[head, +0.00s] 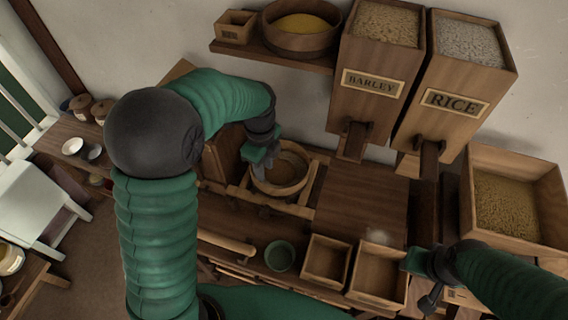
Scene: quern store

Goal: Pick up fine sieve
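A round wooden-rimmed vessel (291,187), which looks like a sieve, sits on a wooden frame (240,200) at the middle of the bench. I cannot tell for sure that it is the fine sieve. My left gripper (262,165) reaches down at its left rim. Its fingers overlap the rim in the picture, and whether they touch or hold it is not clear. My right gripper (414,268) is at the lower right, beside the right edge of an open wooden box (379,276). Its fingers are small and partly hidden.
A wall shelf (270,54) holds a round tub (300,41) of yellow meal and a small box (235,27). Barley (375,75) and rice (455,90) hoppers hang at the back. A grain crate (512,205) stands right. A green bowl (280,255) and another open box (326,262) are in front.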

